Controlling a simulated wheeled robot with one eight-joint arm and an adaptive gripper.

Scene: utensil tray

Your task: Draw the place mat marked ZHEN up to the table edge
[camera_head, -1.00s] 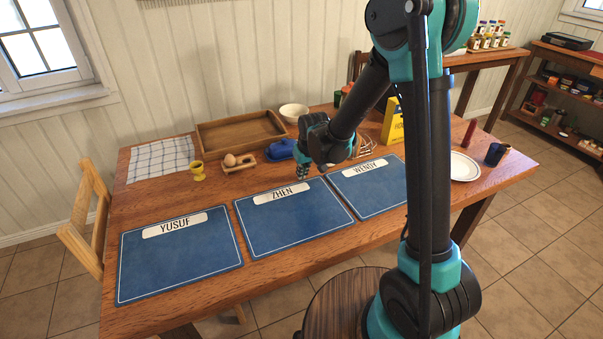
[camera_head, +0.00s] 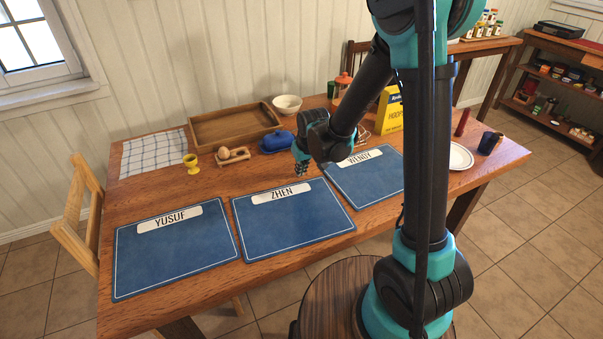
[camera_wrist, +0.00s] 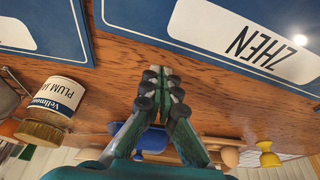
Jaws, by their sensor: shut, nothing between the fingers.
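The blue place mat marked ZHEN (camera_head: 295,225) lies flat on the table between two similar mats. A narrow strip of wood shows along its near side. Its white name label and edge also fill the upper right of the wrist view (camera_wrist: 140,15). My gripper (camera_head: 301,172) is just beyond the mat's far edge, near its far right corner. In the wrist view my gripper (camera_wrist: 161,74) has its fingertips together over bare wood, with nothing between them. I cannot tell whether they touch the table.
The YUSUF mat (camera_head: 175,252) lies left and the WENDY mat (camera_head: 372,185) right. A blue butter dish (camera_head: 277,142), an egg holder (camera_head: 233,156) and a yellow egg cup (camera_head: 191,164) stand behind. A plum jam jar (camera_wrist: 58,98) shows in the wrist view. A stool (camera_head: 345,290) stands in front.

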